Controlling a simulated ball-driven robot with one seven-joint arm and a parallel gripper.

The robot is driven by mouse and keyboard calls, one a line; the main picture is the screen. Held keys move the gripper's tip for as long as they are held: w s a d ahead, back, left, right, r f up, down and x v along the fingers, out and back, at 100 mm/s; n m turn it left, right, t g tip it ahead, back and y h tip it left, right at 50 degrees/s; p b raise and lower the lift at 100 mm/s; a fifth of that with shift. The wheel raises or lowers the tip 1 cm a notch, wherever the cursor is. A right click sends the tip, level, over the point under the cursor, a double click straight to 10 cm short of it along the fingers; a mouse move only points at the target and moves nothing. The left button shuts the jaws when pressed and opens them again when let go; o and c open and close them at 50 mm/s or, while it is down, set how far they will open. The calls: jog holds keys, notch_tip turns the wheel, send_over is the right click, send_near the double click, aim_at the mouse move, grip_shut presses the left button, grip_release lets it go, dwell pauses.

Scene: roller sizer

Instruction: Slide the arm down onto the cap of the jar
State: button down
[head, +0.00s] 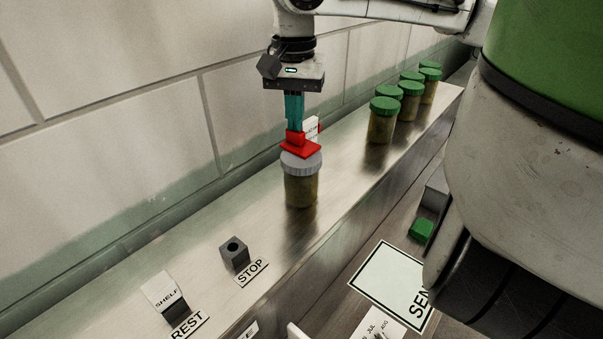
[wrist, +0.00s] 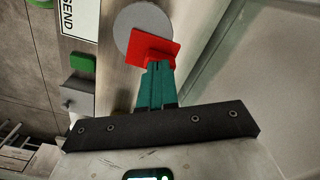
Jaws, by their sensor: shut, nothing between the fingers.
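A jar (head: 301,190) with a grey cap (head: 312,165) stands upright on the metal ledge (head: 345,190). A red arm (head: 300,150), a flat plate with a small block on top, lies over part of the cap. I cannot tell whether the plate touches the cap. My gripper (head: 295,129) points down with its teal fingers shut and empty, their tips at the red block. In the wrist view the grey cap (wrist: 133,22) shows beyond the red arm (wrist: 160,50), and the shut fingertips (wrist: 157,66) meet the red arm's near edge.
Several green-capped jars (head: 384,104) stand farther along the ledge. A white tag (head: 313,127) is just behind the red arm. A dark block with a hole (head: 235,252) is by the STOP label (head: 252,273). A SHELF block (head: 165,296) is at lower left. The wall runs along the ledge's left.

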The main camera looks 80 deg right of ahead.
jog(key=shift+r+p, duration=3.45)
jog(key=shift+r, duration=0.05)
